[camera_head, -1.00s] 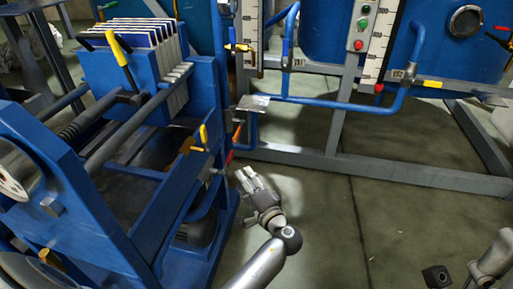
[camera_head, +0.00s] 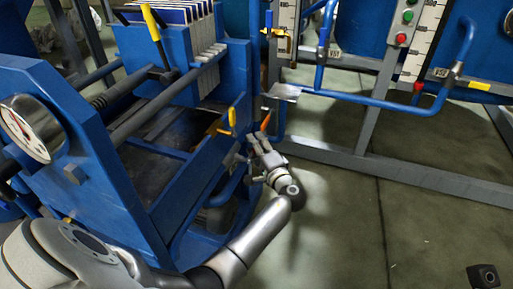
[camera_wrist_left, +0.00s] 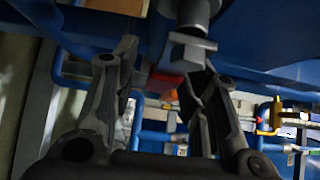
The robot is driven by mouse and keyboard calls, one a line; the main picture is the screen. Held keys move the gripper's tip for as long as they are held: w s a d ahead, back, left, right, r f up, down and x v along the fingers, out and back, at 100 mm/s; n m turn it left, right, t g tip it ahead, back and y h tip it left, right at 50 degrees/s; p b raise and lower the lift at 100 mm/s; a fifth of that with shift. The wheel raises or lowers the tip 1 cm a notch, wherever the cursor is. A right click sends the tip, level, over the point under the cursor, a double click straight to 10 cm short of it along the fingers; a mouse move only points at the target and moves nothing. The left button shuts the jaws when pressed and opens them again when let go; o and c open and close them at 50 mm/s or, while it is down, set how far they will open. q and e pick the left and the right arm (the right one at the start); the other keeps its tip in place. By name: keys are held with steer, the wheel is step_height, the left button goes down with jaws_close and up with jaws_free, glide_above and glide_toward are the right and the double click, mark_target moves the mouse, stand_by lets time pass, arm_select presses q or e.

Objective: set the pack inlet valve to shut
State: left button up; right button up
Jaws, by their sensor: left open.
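My left gripper (camera_head: 258,140) is open beside the right flank of the blue filter-press frame (camera_head: 110,190). In the left wrist view its two fingers (camera_wrist_left: 160,75) are spread. A red part (camera_wrist_left: 166,84), probably a valve handle, shows between them, below a grey metal fitting (camera_wrist_left: 190,48). I cannot tell whether the fingers touch either one. In the head view the gripper hides this spot. An orange-tipped handle (camera_head: 265,122) is just above the fingers, and a yellow handle (camera_head: 232,116) is to their left. I cannot tell for certain which is the pack inlet valve.
A larger yellow-handled lever (camera_head: 154,25) rises near the plate pack (camera_head: 190,30). A round gauge (camera_head: 28,127) is at the left. Blue piping (camera_head: 375,102) and a grey frame (camera_head: 420,178) stand behind right.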

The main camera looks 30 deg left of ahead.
arm_select(q)
steer(key=shift+c, duration=0.3)
jaws_close()
